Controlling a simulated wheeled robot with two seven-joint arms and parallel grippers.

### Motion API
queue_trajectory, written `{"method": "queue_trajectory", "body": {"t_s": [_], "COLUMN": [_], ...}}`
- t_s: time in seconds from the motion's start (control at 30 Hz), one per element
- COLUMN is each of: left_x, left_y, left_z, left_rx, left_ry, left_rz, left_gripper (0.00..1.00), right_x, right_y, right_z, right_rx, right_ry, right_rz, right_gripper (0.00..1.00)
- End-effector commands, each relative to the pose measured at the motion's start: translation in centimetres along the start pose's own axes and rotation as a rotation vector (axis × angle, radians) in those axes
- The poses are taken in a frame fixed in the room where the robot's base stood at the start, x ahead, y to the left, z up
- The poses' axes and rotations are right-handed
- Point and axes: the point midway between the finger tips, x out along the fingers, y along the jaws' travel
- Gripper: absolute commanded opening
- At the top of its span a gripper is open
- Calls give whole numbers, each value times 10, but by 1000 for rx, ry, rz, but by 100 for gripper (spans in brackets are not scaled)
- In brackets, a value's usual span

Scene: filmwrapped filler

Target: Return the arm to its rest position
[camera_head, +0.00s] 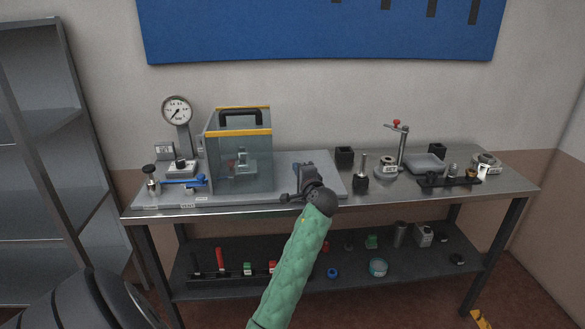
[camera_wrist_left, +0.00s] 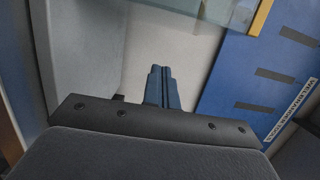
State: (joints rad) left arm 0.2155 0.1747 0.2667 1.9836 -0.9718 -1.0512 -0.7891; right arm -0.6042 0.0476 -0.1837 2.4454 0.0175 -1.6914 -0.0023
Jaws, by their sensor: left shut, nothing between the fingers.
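My left arm (camera_head: 295,265), in a green quilted sleeve, reaches up from the bottom of the head view over the front of the workbench. My left gripper (camera_head: 301,172) is in front of the bench's middle, just right of the clear-walled box. It is shut and empty. In the left wrist view the gripper's two fingers (camera_wrist_left: 160,72) lie together with nothing between them, against the pale wall. My right gripper is in neither view.
The workbench (camera_head: 420,192) carries a clear box (camera_head: 239,180) with yellow edging, a dial gauge (camera_head: 177,111), a stand (camera_head: 398,150) and a grey tray (camera_head: 426,163). A lower shelf (camera_head: 300,284) holds small parts. Grey shelving (camera_head: 40,160) stands left. A blue wall board (camera_wrist_left: 275,75) also shows.

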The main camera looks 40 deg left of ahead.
Motion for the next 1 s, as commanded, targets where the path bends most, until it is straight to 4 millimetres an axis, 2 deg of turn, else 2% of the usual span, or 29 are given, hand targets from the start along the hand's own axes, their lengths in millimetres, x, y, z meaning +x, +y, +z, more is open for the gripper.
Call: {"method": "queue_trajectory", "body": {"t_s": [0.03,0.23,0.67,0.87,1.0], "left_x": [-7,-26,-30,-31,-37], "left_y": [3,1,0,11,25], "left_z": [0,0,0,5,4], "left_rx": [-1,-1,-27,-184,-376], "left_ry": [0,-1,-1,-30,-38], "left_rz": [1,1,0,57,170], "left_gripper": [0,0,0,0,0], "right_x": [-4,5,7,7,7], "right_y": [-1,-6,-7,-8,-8], "right_z": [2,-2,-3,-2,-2], "right_rx": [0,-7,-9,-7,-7], "right_ry": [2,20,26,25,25], "right_rz": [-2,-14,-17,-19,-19], "right_gripper": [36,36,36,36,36]}}
